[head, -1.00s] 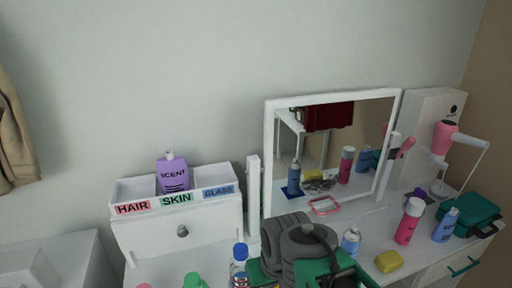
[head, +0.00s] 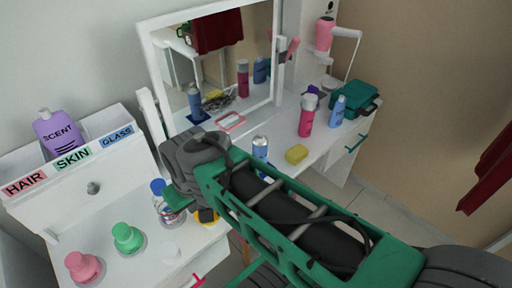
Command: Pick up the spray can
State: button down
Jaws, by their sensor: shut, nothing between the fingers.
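A blue-and-white can (head: 261,147) stands upright on the white dressing table, just behind my arm. Its lower part is hidden by the arm. A pink can with a white cap (head: 307,114) stands farther right. The labels are too small to read, so I cannot tell for certain which is the spray can. My gripper (head: 174,197) is partly visible below the grey wrist, beside a clear bottle with a blue cap (head: 166,208). It is shut and empty, left of both cans. Part of it is hidden by the wrist and arm.
A yellow sponge-like block (head: 297,154), a blue bottle (head: 337,111) and a teal case (head: 355,100) are on the right. The mirror (head: 213,60) stands behind. Green (head: 127,238) and pink (head: 83,266) bottles and the labelled organizer (head: 75,160) are at left.

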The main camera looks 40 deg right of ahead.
aim_at(260, 145)
jog(key=u, duration=1.35)
jog(key=k, duration=0.7)
jog(key=u, duration=0.2)
